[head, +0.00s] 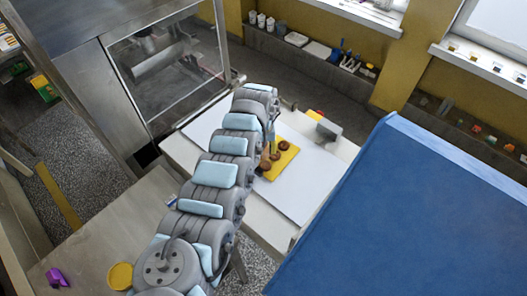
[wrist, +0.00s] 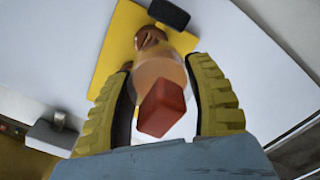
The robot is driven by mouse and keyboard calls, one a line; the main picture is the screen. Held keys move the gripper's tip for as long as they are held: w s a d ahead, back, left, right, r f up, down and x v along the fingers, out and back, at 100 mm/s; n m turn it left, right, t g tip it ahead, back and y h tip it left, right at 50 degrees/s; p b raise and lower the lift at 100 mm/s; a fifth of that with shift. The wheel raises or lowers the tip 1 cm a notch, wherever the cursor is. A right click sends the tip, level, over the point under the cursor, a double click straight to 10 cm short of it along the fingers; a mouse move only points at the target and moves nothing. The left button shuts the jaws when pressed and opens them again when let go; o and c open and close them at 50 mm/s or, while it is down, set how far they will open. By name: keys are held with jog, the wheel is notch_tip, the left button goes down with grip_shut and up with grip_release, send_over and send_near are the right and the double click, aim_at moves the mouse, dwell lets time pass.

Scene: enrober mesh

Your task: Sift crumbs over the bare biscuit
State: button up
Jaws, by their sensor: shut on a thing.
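A yellow board (head: 291,158) lies on a white sheet, with brown round biscuits (head: 285,144) on it; I cannot tell which one is bare. The board also shows in the wrist view (wrist: 122,40), with a brown biscuit (wrist: 150,37) partly hidden behind the held tool. My gripper (wrist: 160,95) has yellow ribbed fingers shut on a tool (wrist: 158,72) with a pale orange, see-through-looking body and a red block end towards the camera. The tool is over the board; its far end and any crumbs are not clear. In the head view my arm mostly hides the gripper.
A dark rounded block (wrist: 169,13) is at the board's edge. A grey box (head: 328,130) stands to the board's right. A large blue surface (head: 420,210) fills the right. A yellow disc (head: 120,276) and purple piece (head: 57,277) lie front left. The white sheet (head: 306,193) is clear in front.

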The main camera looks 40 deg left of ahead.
jog(key=shift+d+r, duration=0.1)
jog(key=shift+d+p, duration=0.35)
jog(key=shift+p, duration=0.45)
jog(key=shift+w+d+p, duration=0.1)
jog(key=shift+d+p, duration=0.9)
jog(key=shift+p, duration=0.25)
